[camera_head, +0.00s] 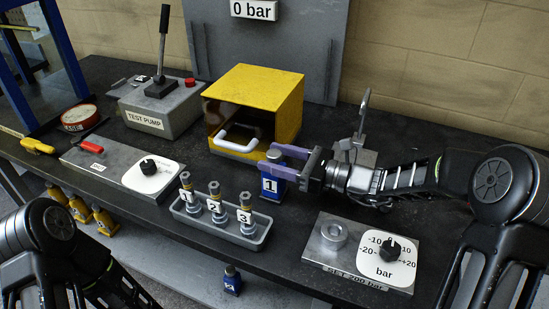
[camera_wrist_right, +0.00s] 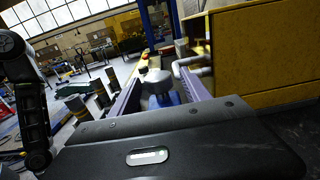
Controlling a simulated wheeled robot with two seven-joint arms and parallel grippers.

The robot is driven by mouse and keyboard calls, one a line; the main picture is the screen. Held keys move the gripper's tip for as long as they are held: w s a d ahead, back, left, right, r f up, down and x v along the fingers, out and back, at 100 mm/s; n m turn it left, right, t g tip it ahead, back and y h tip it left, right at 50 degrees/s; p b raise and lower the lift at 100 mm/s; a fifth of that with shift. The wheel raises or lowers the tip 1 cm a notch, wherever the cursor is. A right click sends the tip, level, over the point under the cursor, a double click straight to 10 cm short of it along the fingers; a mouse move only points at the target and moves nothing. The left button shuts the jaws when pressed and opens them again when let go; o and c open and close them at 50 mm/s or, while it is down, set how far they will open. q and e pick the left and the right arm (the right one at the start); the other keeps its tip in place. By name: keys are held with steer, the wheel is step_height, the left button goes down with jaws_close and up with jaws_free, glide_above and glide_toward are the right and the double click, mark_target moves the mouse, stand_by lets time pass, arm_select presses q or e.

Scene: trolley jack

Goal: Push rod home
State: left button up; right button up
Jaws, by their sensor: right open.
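A blue cylinder (camera_head: 272,184) labelled 1 stands upright on the dark bench, in front of the yellow box. My right gripper (camera_head: 272,158) reaches in from the right at the height of its top, with its two purple fingers apart. In the right wrist view, the cylinder's grey rod head (camera_wrist_right: 155,80) shows between the open fingers, above a bit of blue body (camera_wrist_right: 164,100). I cannot tell whether either finger touches it. How far the rod stands out is hard to tell. My left arm shows at lower left; its gripper is out of view.
The yellow box (camera_head: 270,88) with a pale handle stands close behind. A grey tray (camera_head: 232,236) holds numbered parts at front left. A dial plate (camera_head: 340,265) lies at front right, a test pump (camera_head: 160,105) at back left. A gauge sign (camera_head: 254,9) reads 0 bar.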

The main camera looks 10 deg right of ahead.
steer(key=b+v, duration=0.1)
steer(key=v, duration=0.6)
steer(key=shift+d, duration=0.2)
steer(key=shift+s, duration=0.15)
